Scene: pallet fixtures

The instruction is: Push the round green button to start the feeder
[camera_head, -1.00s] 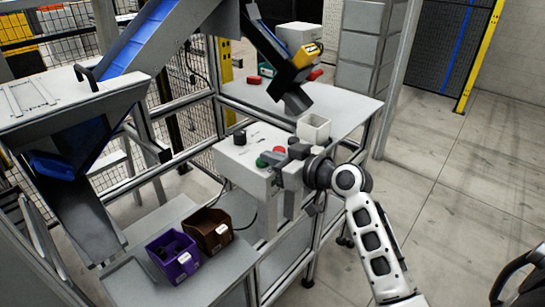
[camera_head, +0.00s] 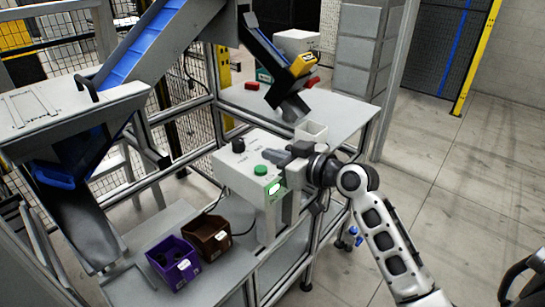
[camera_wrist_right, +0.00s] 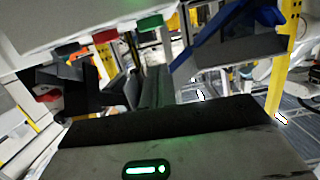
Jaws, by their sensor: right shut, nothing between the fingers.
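The round green button (camera_head: 260,170) sits on top of the pale grey control box (camera_head: 232,172) and is in clear view. A black knob (camera_head: 238,145) stands behind it on the same box. My right gripper (camera_head: 268,156) is shut and empty, just behind and right of the green button, apart from it in the picture; its height above the box is hard to judge. It hides the red button in the head view. The right wrist view shows the red button (camera_wrist_right: 105,36) and green button (camera_wrist_right: 150,22) beyond my shut fingers (camera_wrist_right: 150,85). My left gripper is out of view.
A green-white glow (camera_head: 273,188) shows at the box's front. A purple bin (camera_head: 174,262) and brown bin (camera_head: 207,238) sit front left. Metal chutes (camera_head: 275,70) hang overhead.

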